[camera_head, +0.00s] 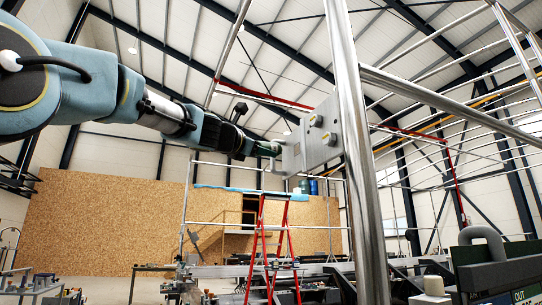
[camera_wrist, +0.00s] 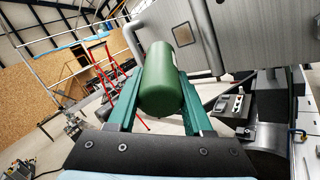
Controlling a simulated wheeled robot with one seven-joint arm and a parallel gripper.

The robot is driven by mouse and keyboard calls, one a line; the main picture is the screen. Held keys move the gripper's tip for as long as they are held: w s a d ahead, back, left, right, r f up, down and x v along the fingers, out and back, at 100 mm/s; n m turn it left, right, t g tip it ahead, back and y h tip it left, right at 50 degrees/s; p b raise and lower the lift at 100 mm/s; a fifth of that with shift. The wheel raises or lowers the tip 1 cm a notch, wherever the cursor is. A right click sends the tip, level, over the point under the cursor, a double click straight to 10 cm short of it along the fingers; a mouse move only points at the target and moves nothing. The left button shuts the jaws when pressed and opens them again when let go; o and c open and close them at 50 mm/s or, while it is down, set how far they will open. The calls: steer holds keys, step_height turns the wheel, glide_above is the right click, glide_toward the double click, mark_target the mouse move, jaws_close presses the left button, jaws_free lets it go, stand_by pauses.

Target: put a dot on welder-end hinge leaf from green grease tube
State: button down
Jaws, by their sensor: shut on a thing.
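My gripper (camera_wrist: 162,66) is shut on the green grease tube (camera_wrist: 160,85), which lies between its two green fingers with its rounded end toward the wrist camera. In the head view my gripper (camera_head: 266,148) reaches the left edge of a grey metal plate assembly (camera_head: 312,138) with round bosses, beside an upright steel post. The plate also fills the upper right of the wrist view (camera_wrist: 258,32), beyond the tube. I cannot tell which part is the welder-end hinge leaf, nor whether the tube touches the plate. The tube's far end is hidden, and no dot shows.
A thick steel post (camera_head: 359,170) with rails stands right of the plate. A bent grey pipe (camera_wrist: 133,38) runs close beside the tube. A red stepladder (camera_head: 264,240) stands below, with a chipboard wall (camera_head: 110,222) behind. Benches and dark equipment fill the lower right.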

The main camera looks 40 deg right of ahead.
mark_target(276, 150)
steer(key=shift+w+a, duration=0.3)
steer(key=shift+a, duration=0.6)
steer(key=a, duration=0.1)
steer(key=w+a+b, duration=0.1)
steer(key=shift+a, duration=0.4)
steer(key=shift+d, duration=0.1)
steer(key=shift+s+d+p, duration=0.35)
steer(key=shift+s+d, duration=0.05)
steer(key=shift+d, duration=0.7)
steer(key=shift+s+d+p, duration=0.35)
steer(key=shift+s+d, duration=0.1)
steer(key=shift+d, duration=0.65)
steer(key=shift+s+d+p, duration=0.35)
steer(key=shift+s+d, duration=0.05)
steer(key=shift+d, duration=0.7)
steer(key=shift+s+d+p, duration=0.35)
steer(key=shift+d, duration=0.5)
steer(key=shift+s+a, duration=0.1)
